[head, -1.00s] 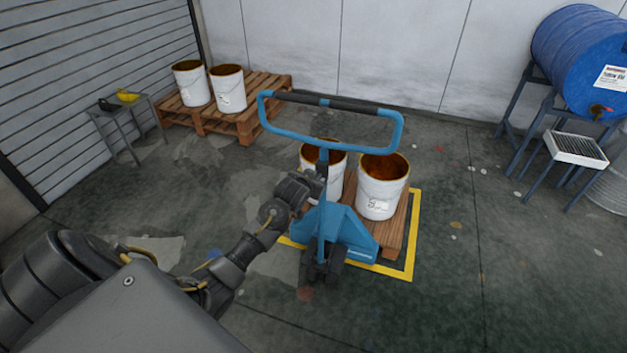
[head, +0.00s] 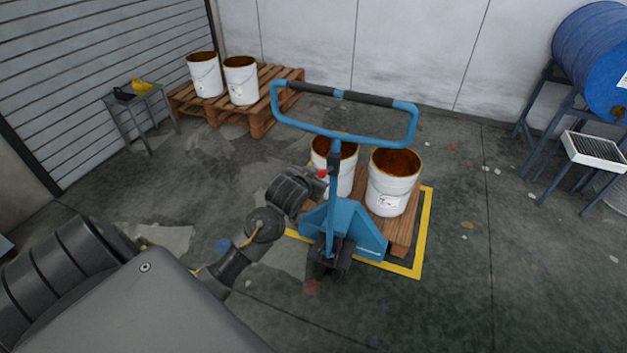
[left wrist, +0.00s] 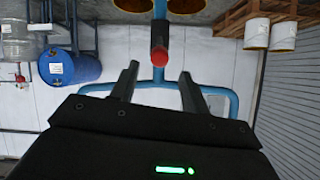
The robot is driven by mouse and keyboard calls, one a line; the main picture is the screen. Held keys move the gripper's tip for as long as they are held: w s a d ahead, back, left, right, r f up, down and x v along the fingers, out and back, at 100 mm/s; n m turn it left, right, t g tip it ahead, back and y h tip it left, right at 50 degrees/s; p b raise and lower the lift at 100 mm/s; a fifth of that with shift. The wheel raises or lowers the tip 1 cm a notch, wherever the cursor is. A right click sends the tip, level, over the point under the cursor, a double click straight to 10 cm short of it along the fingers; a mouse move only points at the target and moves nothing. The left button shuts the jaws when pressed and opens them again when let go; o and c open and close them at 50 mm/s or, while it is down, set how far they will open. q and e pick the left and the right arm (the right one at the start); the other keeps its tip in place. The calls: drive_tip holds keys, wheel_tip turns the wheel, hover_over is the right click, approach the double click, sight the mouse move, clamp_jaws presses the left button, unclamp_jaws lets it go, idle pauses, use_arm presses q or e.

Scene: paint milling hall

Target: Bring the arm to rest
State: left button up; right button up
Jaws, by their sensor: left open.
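My left gripper (head: 314,184) is just left of the upright blue shaft of the pallet jack (head: 343,228), below its loop handle (head: 345,97). In the left wrist view, the gripper's two fingers (left wrist: 159,72) are spread apart with nothing clamped between them. A red knob (left wrist: 159,55) on a dark stub shows just beyond the fingertips; it also shows in the head view (head: 322,173) by the shaft. My left arm reaches forward from the lower left, bent at its joints. My right gripper shows in neither view.
The jack stands at a wooden pallet (head: 402,230) with two white buckets, inside a yellow floor outline (head: 424,235). Another pallet (head: 285,90) with two buckets and a small table (head: 143,105) stand back left. A blue drum (head: 585,55) is at right. The right foreground floor is clear.

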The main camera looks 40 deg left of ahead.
use_arm(q)
drive_tip(key=shift+s+d+r, duration=0.15)
drive_tip(key=shift+s+r, duration=0.15)
drive_tip(key=shift+s, duration=0.2)
drive_tip(key=s+d+f+m+g+h, duration=0.15)
drive_tip(key=s+f, duration=0.25)
drive_tip(key=f, duration=0.8)
drive_tip(key=s+d+f+g+b, duration=0.15)
drive_tip(key=s+f, duration=0.25)
drive_tip(key=f, duration=0.8)
drive_tip(key=s+d+f+g, duration=0.15)
drive_tip(key=s+f, duration=0.35)
drive_tip(key=f, duration=0.8)
drive_tip(key=s+d+f+g, duration=0.2)
drive_tip(key=s+f, duration=0.4)
drive_tip(key=s, duration=0.6)
drive_tip(key=s+d+f+m+g+h, duration=0.1)
drive_tip(key=s+d+f+g, duration=0.1)
drive_tip(key=s+f, duration=0.5)
drive_tip(key=s+d+f+g, duration=0.2)
drive_tip(key=s+f, duration=0.5)
drive_tip(key=s, duration=1)
drive_tip(key=shift+s+d+f+h+b, duration=0.15)
drive_tip(key=shift+s+d+h+b, duration=0.1)
drive_tip(key=shift+d+h+b, duration=0.2)
